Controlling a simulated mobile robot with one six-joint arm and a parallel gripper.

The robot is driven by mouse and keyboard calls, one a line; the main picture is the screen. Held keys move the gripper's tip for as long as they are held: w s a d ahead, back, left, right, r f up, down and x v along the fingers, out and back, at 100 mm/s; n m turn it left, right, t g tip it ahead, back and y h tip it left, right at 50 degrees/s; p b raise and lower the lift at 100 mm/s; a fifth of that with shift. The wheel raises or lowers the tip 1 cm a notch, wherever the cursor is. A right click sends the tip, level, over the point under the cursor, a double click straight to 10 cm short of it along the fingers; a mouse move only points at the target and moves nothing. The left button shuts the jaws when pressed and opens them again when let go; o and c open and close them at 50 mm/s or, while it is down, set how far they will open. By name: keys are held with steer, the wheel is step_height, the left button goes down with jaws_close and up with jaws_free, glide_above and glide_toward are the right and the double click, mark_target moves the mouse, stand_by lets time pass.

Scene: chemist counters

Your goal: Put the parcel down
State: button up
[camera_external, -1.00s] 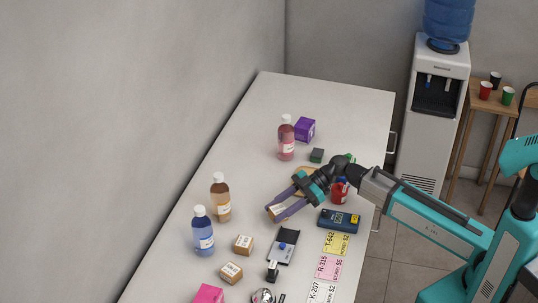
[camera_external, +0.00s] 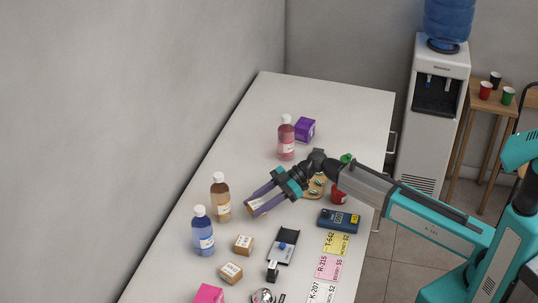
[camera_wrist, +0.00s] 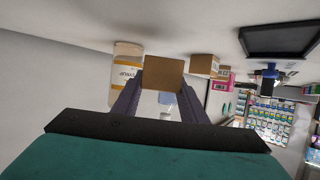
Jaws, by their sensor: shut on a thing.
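My gripper (camera_external: 256,203) is shut on a small tan parcel (camera_external: 258,205), held between its long purple fingers in the external view. In the wrist view my gripper (camera_wrist: 158,98) shows with the parcel (camera_wrist: 162,73) at its fingertips, its plain brown face towards the camera. The parcel is just right of the brown bottle (camera_external: 221,197) with a white cap. Whether it touches the counter (camera_external: 262,95) cannot be told.
Two other tan parcels (camera_external: 243,244) (camera_external: 231,272) lie nearer the camera. A blue bottle (camera_external: 203,235) stands at the left, a red bottle (camera_external: 286,140) and purple box (camera_external: 305,129) farther back. A dark tray (camera_external: 284,246) and calculator (camera_external: 338,220) lie rightward. The far counter is clear.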

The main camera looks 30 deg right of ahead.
steer(key=shift+f+p, duration=0.45)
steer(key=shift+f, duration=1.3)
steer(key=shift+f, duration=0.15)
steer(key=o, duration=1.1)
steer(key=shift+r, duration=0.2)
steer(key=shift+d, duration=0.35)
steer(key=b+v, duration=0.2)
steer(key=v, duration=0.9)
steer(key=shift+d+r, duration=0.1)
steer(key=shift+r, duration=0.1)
